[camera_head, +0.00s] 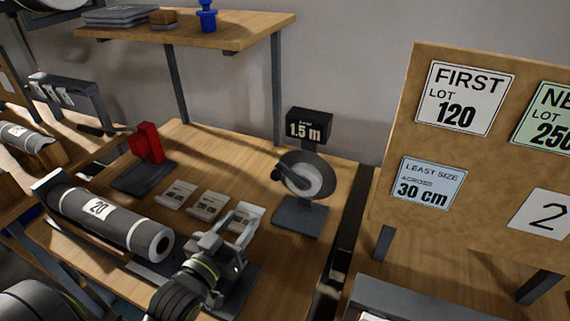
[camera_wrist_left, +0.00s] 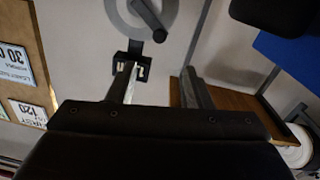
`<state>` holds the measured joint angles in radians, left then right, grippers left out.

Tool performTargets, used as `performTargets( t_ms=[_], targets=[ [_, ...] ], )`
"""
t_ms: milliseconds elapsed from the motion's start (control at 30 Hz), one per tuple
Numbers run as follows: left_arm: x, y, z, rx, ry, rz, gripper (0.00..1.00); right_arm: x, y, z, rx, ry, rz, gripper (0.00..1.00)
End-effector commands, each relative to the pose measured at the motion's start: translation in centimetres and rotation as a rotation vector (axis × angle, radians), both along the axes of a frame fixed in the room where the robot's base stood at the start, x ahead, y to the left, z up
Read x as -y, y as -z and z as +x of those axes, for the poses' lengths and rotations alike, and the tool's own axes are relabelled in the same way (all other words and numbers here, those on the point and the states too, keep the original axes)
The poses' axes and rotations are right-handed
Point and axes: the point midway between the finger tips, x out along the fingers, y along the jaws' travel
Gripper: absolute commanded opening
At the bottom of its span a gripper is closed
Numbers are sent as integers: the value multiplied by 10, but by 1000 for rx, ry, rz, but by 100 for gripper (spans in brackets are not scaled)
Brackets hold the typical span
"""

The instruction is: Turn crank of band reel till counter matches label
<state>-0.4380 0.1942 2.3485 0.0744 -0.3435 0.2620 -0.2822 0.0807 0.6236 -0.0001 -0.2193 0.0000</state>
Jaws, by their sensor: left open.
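The band reel (camera_head: 318,180) stands on a dark base at the back right of the bench, with a crank (camera_head: 285,175) on its face. Its black counter (camera_head: 309,124) above reads 1.5 m. The reel's ring (camera_wrist_left: 125,12), crank (camera_wrist_left: 148,18) and counter (camera_wrist_left: 138,68) also show in the left wrist view, upside down. My left gripper (camera_head: 240,225) is open and empty, in front of the reel and apart from the crank. Its two fingers (camera_wrist_left: 158,72) stand wide apart in the wrist view. My right gripper is not in view.
Small labelled cards (camera_head: 207,205) lie on the bench left of the reel; their print is too small to read. A grey roll (camera_head: 110,221) marked 20 lies at left, near a red block (camera_head: 147,143). A sign board (camera_head: 401,130) stands at right.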

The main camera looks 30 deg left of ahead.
Motion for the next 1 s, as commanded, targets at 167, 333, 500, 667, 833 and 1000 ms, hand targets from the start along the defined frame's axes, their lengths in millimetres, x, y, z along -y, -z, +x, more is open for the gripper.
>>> performTargets(
  t_ms=[167, 333, 500, 667, 833, 1000],
  targets=[
    [0, -1, 6, 4, 0, -1, 46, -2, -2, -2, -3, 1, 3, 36],
    [0, -3, 28, 6, 1, 0, 46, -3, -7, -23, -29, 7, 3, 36],
    [0, -3, 59, 6, 1, -1, 46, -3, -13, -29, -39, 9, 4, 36],
    [1, -3, 90, 5, 1, 0, 46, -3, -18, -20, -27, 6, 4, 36],
    [1, -2, 124, 4, 0, 0, 46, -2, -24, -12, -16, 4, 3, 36],
    [0, -1, 152, 3, 1, 0, 46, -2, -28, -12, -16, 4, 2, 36]
  ],
)
